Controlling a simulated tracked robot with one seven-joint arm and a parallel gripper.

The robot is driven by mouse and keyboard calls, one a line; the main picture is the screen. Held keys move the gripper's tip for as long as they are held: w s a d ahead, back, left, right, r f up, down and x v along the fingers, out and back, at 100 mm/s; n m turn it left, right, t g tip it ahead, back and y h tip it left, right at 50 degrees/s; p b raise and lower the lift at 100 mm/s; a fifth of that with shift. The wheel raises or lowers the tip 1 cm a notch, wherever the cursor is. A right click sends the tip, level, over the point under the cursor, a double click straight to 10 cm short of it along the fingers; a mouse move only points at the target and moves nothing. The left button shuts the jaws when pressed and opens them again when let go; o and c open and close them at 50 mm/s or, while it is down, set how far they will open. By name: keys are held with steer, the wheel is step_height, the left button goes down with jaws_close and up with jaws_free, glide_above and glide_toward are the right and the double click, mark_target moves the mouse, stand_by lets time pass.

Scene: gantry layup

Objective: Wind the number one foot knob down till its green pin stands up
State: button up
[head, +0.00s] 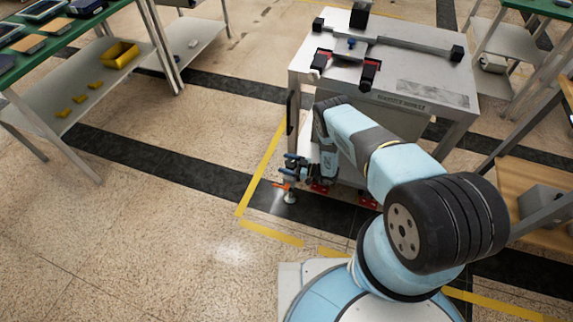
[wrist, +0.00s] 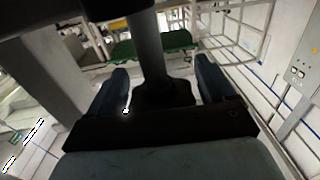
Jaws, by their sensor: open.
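My gripper (head: 291,170) is low at the near left corner of the grey bench, beside its leg. An orange part (head: 282,186) and a pale round foot (head: 290,197) show just below the gripper. In the wrist view my gripper (wrist: 162,85) is open, with one blue finger on each side of a dark flared knob (wrist: 165,95) on a thick grey post. The fingers look apart from the knob, though contact is hard to judge. No number label and no green pin can be made out.
The grey bench (head: 436,92) carries a dark-ended rail frame with red pieces. Red parts (head: 318,188) sit low by its base. Yellow tape (head: 262,165) marks the floor. A shelf bench with a yellow bin (head: 119,54) stands left. Floor at front left is clear.

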mark_target(293, 161)
steer(key=shift+c, duration=0.3)
steer(key=c, duration=0.9)
steer(key=shift+w+m+t, duration=0.1)
steer(key=shift+m+t, duration=0.2)
steer(key=shift+t, duration=0.1)
